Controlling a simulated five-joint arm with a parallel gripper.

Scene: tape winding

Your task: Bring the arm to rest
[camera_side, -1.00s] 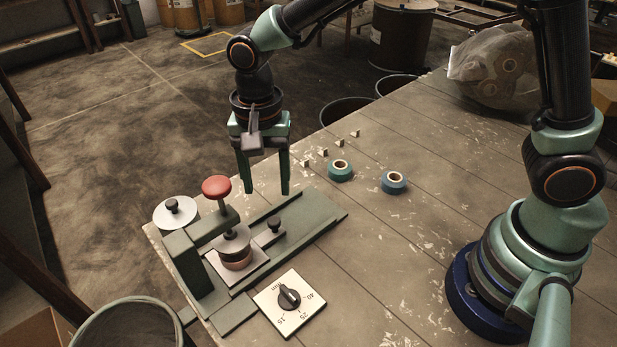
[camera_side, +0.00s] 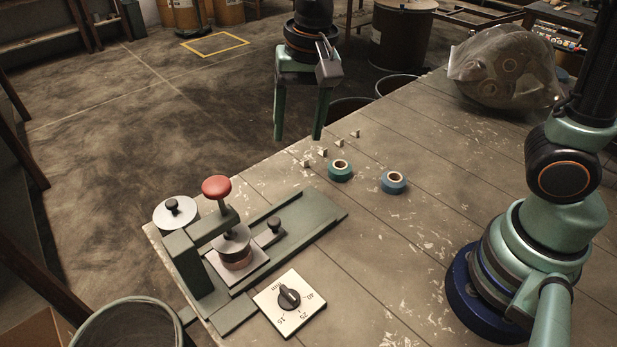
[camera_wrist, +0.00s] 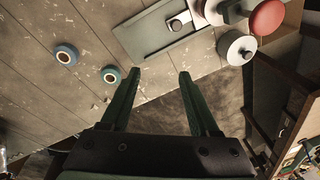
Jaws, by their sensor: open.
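My gripper (camera_side: 297,134) is open and empty, raised in the air near the table's far edge in the side view. Its two fingers (camera_wrist: 156,88) are spread apart in the wrist view, with floor and table edge beyond them. The winding fixture (camera_side: 290,232) stands at the near left of the table, with a red knob (camera_side: 216,187) on top. A round stack (camera_side: 232,246) sits on its plate under the press. The fixture also shows in the wrist view (camera_wrist: 150,38), at top right.
A green tape roll (camera_side: 340,170) and a blue tape roll (camera_side: 394,182) lie on the table (camera_side: 400,260). Several small pale blocks (camera_side: 322,152) stand near the far edge. A dial plate (camera_side: 290,303) lies in front of the fixture. A clear bag (camera_side: 505,70) sits at the back.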

